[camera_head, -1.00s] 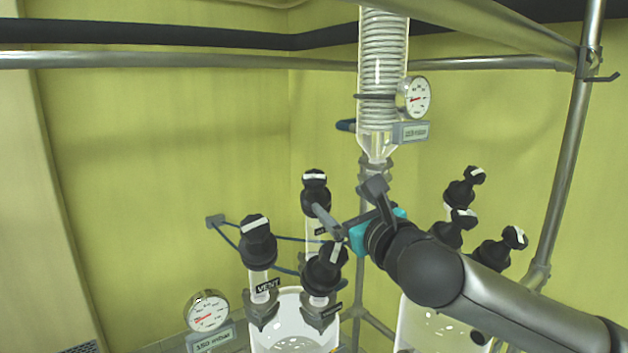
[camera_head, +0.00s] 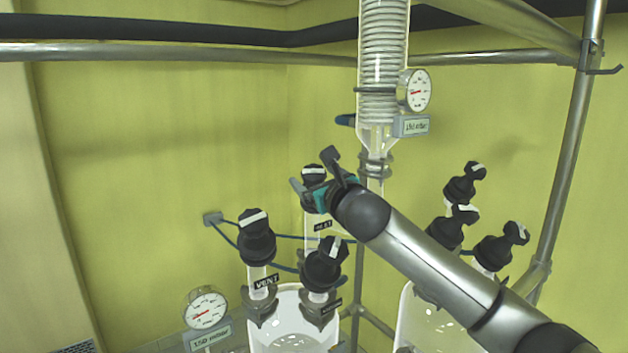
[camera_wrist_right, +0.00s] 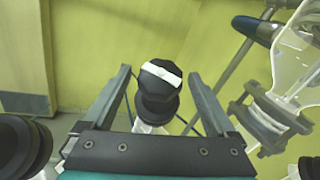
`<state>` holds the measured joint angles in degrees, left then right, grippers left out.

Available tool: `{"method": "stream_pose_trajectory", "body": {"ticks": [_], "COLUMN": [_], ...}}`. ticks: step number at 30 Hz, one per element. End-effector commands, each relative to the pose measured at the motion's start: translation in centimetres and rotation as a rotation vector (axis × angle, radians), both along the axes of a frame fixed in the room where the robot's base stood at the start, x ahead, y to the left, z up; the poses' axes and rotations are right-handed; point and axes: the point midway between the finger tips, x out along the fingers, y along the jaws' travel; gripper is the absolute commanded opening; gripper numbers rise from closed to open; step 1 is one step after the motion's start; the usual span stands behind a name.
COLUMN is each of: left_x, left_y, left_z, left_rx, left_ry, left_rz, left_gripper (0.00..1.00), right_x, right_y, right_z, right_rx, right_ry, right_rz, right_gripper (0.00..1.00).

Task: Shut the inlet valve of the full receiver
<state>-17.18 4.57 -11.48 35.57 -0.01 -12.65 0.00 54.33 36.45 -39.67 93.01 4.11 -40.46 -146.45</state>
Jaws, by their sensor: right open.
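The back valve of the left receiver has a black knob (camera_head: 313,174) with a white stripe, above a small label that seems to read INLET. My right gripper (camera_head: 315,177) is at this knob and partly hides it. In the right wrist view the knob (camera_wrist_right: 159,82) stands between the two open fingers (camera_wrist_right: 158,77), with a visible gap on each side. The left receiver (camera_head: 290,325) is a clear vessel with a white rim; its fill level cannot be told. My left gripper is not in view.
The VENT valve (camera_head: 257,238) and another black-knobbed valve (camera_head: 325,265) stand close in front. A second receiver (camera_head: 425,325) with several knobs (camera_head: 447,228) is at right, under my right arm. The coil condenser (camera_head: 383,70) hangs behind the gripper. Steel rails frame the area.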

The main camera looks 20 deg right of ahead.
Motion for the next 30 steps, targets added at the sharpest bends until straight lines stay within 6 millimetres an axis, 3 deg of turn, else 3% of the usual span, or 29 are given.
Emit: {"method": "stream_pose_trajectory", "body": {"ticks": [13, 30], "left_x": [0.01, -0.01], "left_y": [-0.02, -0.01], "left_z": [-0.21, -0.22], "left_rx": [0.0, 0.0], "left_ry": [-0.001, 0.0], "left_rz": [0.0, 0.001], "left_gripper": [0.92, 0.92], "right_x": [0.68, 0.65], "right_y": [0.07, 0.04], "right_z": [0.03, 0.0], "right_rx": [0.001, 0.0], "right_ry": [0.0, 0.001], "right_rz": [0.0, 0.0], "right_gripper": [0.92, 0.29]}}
